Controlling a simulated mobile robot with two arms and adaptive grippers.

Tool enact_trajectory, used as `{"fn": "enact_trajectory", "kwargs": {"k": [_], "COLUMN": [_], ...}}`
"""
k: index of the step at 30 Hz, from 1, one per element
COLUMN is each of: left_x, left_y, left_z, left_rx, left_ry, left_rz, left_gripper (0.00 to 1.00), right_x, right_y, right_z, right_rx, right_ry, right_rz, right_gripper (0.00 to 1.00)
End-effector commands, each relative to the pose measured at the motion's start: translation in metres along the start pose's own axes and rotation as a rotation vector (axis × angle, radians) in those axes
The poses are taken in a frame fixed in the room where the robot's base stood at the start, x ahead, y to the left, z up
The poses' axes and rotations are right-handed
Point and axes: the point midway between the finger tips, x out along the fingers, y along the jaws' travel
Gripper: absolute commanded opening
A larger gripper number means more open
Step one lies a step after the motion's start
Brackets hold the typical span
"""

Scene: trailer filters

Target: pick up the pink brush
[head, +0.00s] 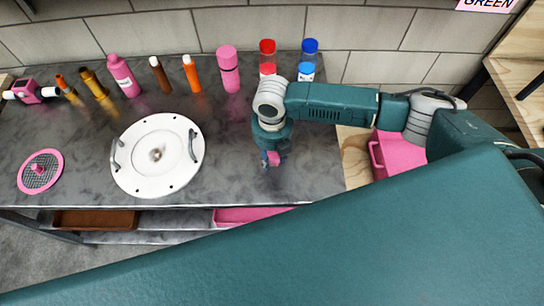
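My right gripper (269,160) points down over the right part of the grey worktop. A small pink piece (273,158) shows at its fingers; it may be the pink brush, but most of it is hidden by the gripper and wrist. I cannot tell whether the fingers are closed on it or only around it. No other thing in view is clearly a pink brush. My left gripper is out of view.
A white round plate with handles (135,158) lies left of the gripper. Beyond stand a pink cylinder (228,70), a pink bottle (122,75), red (267,55) and blue-capped (309,55) jars. A pink mesh disc (50,160) lies left; a pink bin (400,155) is right.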

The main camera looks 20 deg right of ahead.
Motion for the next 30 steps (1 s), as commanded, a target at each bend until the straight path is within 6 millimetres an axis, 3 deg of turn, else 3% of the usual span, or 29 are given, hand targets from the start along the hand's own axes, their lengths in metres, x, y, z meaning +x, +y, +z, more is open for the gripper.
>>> {"fn": "enact_trajectory", "kwargs": {"k": [2,11,17,23,30], "left_x": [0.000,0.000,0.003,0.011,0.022], "left_y": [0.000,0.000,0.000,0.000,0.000], "left_z": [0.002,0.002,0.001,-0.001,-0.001], "left_rx": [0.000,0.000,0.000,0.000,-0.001], "left_ry": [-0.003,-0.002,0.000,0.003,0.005], "left_rz": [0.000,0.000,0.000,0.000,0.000], "left_gripper": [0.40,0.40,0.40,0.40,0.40], "right_x": [0.000,-0.002,-0.015,-0.054,-0.125], "right_y": [0.000,0.001,0.001,0.001,0.001], "right_z": [0.000,0.000,0.001,0.002,0.002], "right_rx": [0.000,0.000,0.000,-0.002,-0.002], "right_ry": [0.000,0.000,-0.001,-0.005,-0.006], "right_rz": [0.001,0.001,0.003,0.005,0.005], "right_gripper": [0.10,0.09,0.09,0.09,0.09]}}
